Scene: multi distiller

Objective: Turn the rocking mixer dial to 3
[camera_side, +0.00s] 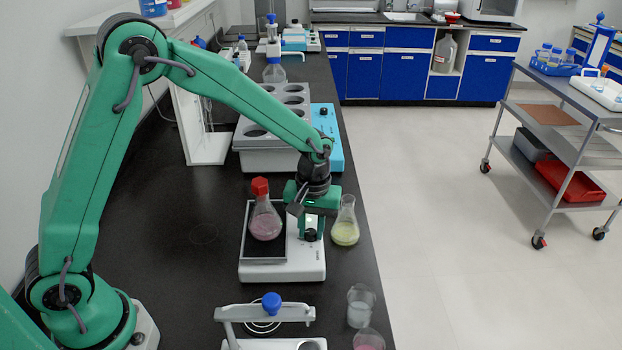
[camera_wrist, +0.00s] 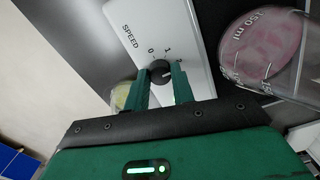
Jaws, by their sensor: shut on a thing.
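The rocking mixer (camera_side: 305,262) is a white box with a black platform, standing on the black bench. Its round black dial (camera_side: 310,235) is on the right part of its top and also shows in the wrist view (camera_wrist: 159,69). My green gripper (camera_side: 311,226) reaches down from above and is shut on the dial, one finger on each side (camera_wrist: 161,80). The word SPEED and the marks 0 and 1 are readable in the wrist view; another mark near the right finger is unclear. A pale pointer line on the dial aims rightward, but its exact setting cannot be told.
A red-capped flask of pink liquid (camera_side: 265,219) stands on the mixer's platform, left of my gripper. A flask of yellow liquid (camera_side: 346,226) stands close on the right. A grey rack (camera_side: 245,160) is behind, and beakers (camera_side: 360,307) stand at the front right.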

